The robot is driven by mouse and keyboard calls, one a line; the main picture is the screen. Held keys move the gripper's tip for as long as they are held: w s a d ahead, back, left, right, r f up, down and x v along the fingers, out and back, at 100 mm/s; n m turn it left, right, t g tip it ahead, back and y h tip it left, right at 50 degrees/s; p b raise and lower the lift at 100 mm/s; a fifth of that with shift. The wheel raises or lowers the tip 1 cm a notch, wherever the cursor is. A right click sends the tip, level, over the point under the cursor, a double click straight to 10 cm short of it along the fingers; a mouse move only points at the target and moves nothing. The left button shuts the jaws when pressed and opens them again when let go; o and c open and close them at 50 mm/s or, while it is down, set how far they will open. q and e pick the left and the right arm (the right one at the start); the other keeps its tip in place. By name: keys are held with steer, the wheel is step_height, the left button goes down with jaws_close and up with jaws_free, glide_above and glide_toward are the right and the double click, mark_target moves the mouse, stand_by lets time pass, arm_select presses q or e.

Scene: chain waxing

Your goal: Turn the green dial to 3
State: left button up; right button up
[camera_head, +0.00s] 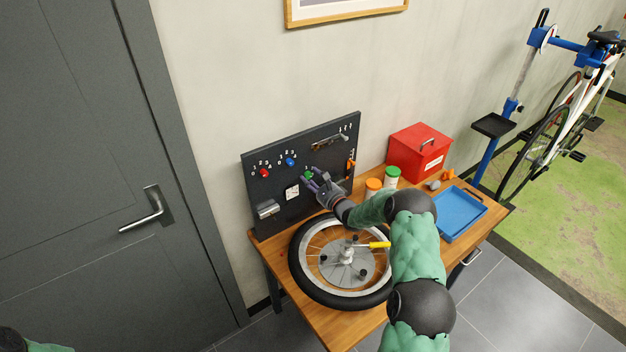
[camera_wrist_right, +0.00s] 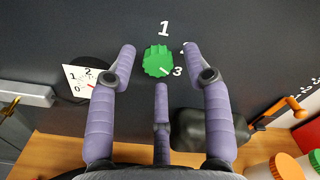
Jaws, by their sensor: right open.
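The green dial (camera_wrist_right: 158,61) sits on the dark upright panel, with the numerals 1, 2 and 3 around its top and right side. A short white mark on its lower right edge points toward the 3 (camera_wrist_right: 177,71). My right gripper (camera_wrist_right: 160,62) is open, with two purple fingers on either side of the dial and a third below it. Gaps show between the fingers and the dial in this view; contact cannot be told. In the head view my right gripper (camera_head: 318,182) is at the panel beside the green dial (camera_head: 308,175). My left gripper is out of view.
The panel (camera_head: 270,215) also bears a red dial (camera_head: 265,172), a blue dial (camera_head: 290,162) and a white gauge card (camera_wrist_right: 88,78). A wheel (camera_head: 300,268) lies on the bench below. Jars, a red box (camera_head: 418,150) and a blue tray (camera_head: 460,212) stand to the right.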

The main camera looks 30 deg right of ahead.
steer(key=s+d, duration=0.1)
steer(key=s, duration=1)
steer(key=shift+s, duration=0.4)
